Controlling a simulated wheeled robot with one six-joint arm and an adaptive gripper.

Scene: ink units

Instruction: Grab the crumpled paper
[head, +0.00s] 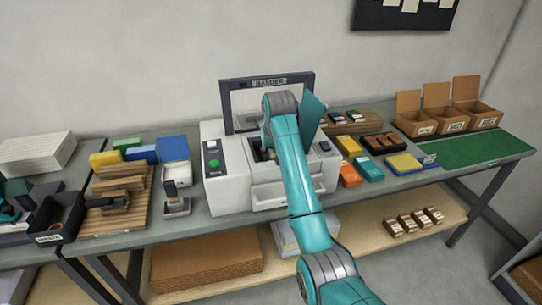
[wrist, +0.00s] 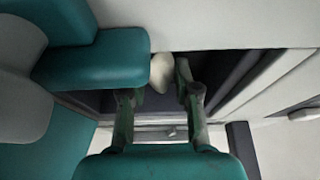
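The crumpled paper (wrist: 162,72) is a small cream-white lump in the wrist view, inside the dark opening of the machine. My gripper (wrist: 160,82) reaches into this opening. Its two fingers stand apart, with the paper between and just beyond their tips. The paper looks very near the right finger; I cannot tell whether they touch. A teal block (wrist: 92,60) covers the paper's left edge and part of the left finger's tip area. In the head view my arm hides most of the opening of the white machine (head: 228,185).
A teal panel (head: 311,115) stands raised beside my arm, above the machine. Pale machine walls (wrist: 270,85) border the slot closely. The bench holds wooden blocks (head: 118,190) on the left and cardboard boxes (head: 472,115) on the right. A green mat (head: 485,150) is clear.

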